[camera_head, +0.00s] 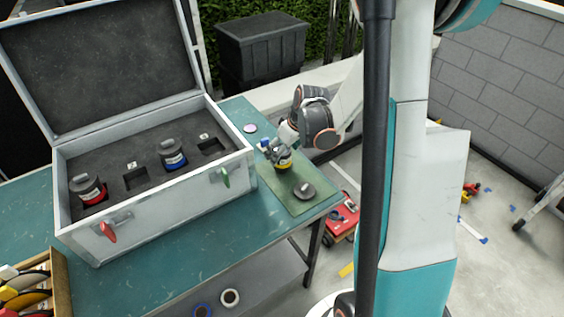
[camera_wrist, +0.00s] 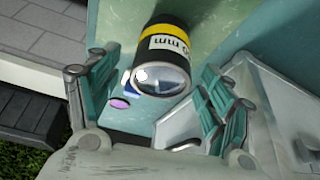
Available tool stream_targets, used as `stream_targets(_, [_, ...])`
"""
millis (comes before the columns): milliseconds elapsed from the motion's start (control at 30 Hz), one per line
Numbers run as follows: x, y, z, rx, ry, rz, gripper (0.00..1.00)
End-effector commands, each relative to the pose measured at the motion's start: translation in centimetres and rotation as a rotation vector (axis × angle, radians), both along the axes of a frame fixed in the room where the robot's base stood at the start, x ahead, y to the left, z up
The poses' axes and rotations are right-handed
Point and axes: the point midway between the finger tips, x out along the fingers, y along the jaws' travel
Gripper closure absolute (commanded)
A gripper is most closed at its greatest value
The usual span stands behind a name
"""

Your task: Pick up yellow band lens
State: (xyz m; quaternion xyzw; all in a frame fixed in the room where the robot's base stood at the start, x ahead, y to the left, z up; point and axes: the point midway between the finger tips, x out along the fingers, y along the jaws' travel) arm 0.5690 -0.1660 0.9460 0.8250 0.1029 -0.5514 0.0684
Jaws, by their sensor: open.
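The yellow band lens (camera_head: 283,161) stands on a green mat on the table, to the right of the open case. It is a dark cylinder with a yellow band. In the wrist view the lens (camera_wrist: 165,52) shows its glass front, yellow band and a white label with partly readable marks. My gripper (camera_head: 278,147) is at the lens from above and behind in the head view. In the wrist view my gripper (camera_wrist: 155,95) is open, with one teal finger on each side of the lens. Whether the fingers touch it, I cannot tell.
A dark round cap (camera_head: 304,191) lies on the green mat (camera_head: 318,203). A purple disc (camera_head: 250,128) lies near the table's back edge.

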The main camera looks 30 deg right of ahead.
Motion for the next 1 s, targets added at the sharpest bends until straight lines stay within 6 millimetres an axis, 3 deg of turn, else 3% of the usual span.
stream_targets(100, [0.41, 0.12, -1.05, 0.000, 0.000, 0.001, 0.26])
stream_targets(300, [0.40, 0.12, -0.98, 0.000, 0.000, 0.000, 0.26])
stream_targets(600, [0.39, 0.12, -0.97, 0.000, 0.000, 0.000, 0.93])
stream_targets(1000, [0.38, 0.13, -0.19, 0.000, 0.000, 0.000, 0.93])
